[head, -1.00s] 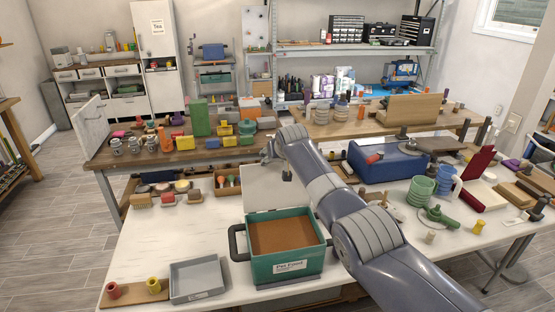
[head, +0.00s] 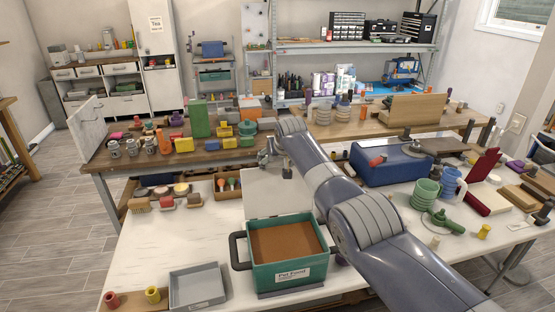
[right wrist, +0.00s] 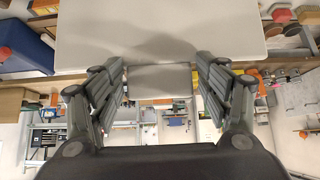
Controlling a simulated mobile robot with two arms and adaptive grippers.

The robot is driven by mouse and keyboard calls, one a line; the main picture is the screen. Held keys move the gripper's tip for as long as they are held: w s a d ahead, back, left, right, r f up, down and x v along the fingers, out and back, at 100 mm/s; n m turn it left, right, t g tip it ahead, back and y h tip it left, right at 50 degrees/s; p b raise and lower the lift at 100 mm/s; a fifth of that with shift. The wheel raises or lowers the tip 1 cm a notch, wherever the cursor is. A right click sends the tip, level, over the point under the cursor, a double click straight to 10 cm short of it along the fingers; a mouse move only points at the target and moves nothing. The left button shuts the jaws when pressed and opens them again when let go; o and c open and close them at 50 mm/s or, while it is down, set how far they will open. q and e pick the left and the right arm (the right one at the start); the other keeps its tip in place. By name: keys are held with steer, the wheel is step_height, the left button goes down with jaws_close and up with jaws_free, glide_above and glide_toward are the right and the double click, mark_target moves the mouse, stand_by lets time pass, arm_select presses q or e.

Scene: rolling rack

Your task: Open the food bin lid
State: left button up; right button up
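The teal food bin (head: 287,268), labelled Pet Food, stands on the white table with brown contents showing. Its pale lid (head: 272,195) is raised at the back of the bin, standing up and leaving the top uncovered. My right gripper (head: 274,160) is at the lid's upper edge, partly hidden by my arm. In the right wrist view its two fingers (right wrist: 160,88) are spread apart, with a pale panel (right wrist: 160,30) beyond them and a small grey piece showing between them. I cannot tell whether they touch it. My left gripper is not in view.
A grey tray (head: 196,287) and a board with red and yellow cups lie left of the bin. Brushes (head: 166,200) sit behind. A blue box (head: 390,162) and green cups (head: 427,190) stand right of my arm. A crowded wooden bench (head: 110,160) is behind.

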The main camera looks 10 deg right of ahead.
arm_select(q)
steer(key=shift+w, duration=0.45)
arm_select(e)
steer(key=shift+w+f, duration=0.1)
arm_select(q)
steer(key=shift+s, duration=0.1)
arm_select(e)
steer(key=shift+r, duration=0.2)
steer(key=v, duration=1.1)
steer(key=shift+s+r, duration=0.15)
steer(key=shift+s, duration=0.15)
